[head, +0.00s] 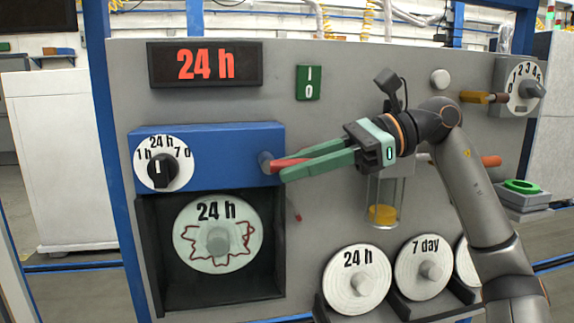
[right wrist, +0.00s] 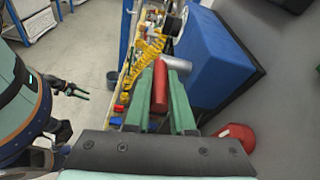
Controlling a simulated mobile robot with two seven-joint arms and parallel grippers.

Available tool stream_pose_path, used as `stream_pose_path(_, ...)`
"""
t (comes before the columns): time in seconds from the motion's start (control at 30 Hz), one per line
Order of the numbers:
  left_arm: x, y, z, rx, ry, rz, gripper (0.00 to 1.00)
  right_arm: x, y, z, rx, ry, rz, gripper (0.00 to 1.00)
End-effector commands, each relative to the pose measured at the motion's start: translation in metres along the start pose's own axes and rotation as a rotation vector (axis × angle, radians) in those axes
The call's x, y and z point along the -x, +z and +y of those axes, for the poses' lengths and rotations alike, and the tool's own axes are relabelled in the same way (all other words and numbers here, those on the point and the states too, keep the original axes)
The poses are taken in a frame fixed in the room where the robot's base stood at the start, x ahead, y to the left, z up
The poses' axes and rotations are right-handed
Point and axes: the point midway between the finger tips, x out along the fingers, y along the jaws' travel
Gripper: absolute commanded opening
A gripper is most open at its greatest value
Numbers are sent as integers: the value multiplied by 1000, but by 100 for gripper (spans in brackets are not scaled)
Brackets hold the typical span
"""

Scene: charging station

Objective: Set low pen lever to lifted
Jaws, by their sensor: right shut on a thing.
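A red lever (head: 289,164) sticks out to the right of its grey pivot (head: 265,162) at the right end of the blue recorder box (head: 228,150); it looks about level. My right gripper (head: 287,171) is shut on the red lever. In the right wrist view the red handle (right wrist: 160,88) lies between its two green fingers, with the grey pivot (right wrist: 177,65) just beyond. The fingers hide part of the lever in the head view. My left gripper (right wrist: 76,91) shows small in the right wrist view, away from the panel; its jaw opening is unclear.
Below the box is a dark recess with a 24 h chart disc (head: 218,235). A small red tip (head: 298,217) shows right of the recess. A glass jar (head: 384,205) stands under my right arm. Spare discs (head: 357,278) sit at the lower right.

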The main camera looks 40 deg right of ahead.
Motion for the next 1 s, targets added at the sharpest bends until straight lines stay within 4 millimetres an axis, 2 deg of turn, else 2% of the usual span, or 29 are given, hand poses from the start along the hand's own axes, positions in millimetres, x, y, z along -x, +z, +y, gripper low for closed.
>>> stream_pose_path(0.6,2,-2,0,0,1,0,50,2,1,3,1,7,46,0)
stream_pose_path(0.63,2,-2,1,0,1,0,50,2,1,3,2,7,46,25)
stream_pose_path(0.87,2,-2,1,0,1,0,50,2,1,3,2,6,44,51)
stream_pose_path(1.0,2,-2,1,0,1,0,50,3,1,3,2,6,43,52)
